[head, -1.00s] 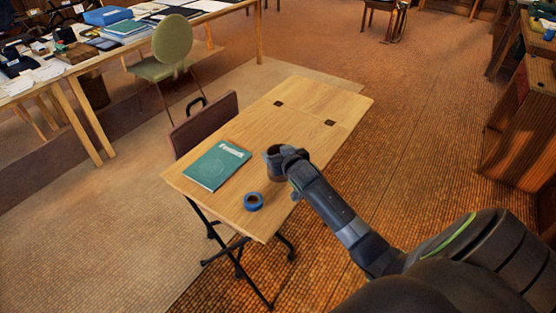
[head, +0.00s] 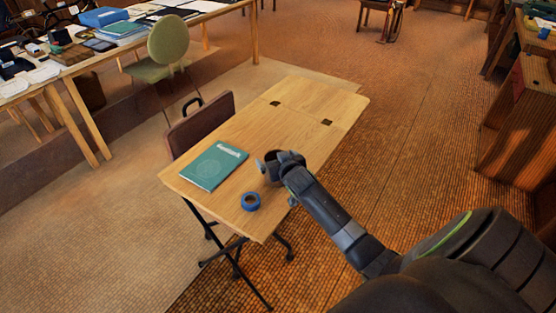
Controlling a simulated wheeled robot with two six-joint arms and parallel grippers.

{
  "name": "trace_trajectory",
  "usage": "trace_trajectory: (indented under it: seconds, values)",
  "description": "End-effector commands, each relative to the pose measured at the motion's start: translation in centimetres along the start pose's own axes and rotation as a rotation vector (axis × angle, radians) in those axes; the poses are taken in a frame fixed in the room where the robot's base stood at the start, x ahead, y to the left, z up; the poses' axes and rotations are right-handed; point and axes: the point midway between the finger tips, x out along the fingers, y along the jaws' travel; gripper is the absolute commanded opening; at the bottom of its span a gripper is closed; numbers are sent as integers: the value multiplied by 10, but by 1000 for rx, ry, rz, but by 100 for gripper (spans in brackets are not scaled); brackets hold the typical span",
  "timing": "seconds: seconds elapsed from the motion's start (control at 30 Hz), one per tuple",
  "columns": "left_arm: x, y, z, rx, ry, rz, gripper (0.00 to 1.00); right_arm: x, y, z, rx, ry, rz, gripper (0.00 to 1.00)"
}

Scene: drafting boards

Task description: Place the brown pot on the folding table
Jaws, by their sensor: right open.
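The folding table (head: 312,98) has a light wooden top on dark metal legs. The brown pot (head: 272,171) shows as a small dark brown shape at the near right part of the tabletop, largely hidden by my right gripper. It appears to stand on the tabletop, though its base is hard to see. My right gripper (head: 274,161) is open, its fingers spread around the pot. I cannot tell whether a finger touches it. My left gripper is not in view.
A teal book (head: 213,165) and a blue tape roll (head: 251,202) lie on the folding table, left of my gripper. A brown case (head: 200,123) stands at its left edge, near a green chair (head: 167,42). The table's far half is clear.

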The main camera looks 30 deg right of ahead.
Motion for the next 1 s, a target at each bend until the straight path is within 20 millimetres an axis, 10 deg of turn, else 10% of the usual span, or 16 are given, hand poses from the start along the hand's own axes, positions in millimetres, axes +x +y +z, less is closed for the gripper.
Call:
trace_trajectory:
  seconds: [1.0]
  values:
    - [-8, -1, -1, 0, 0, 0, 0, -119, 0, -2, 0, 0, 1, 94]
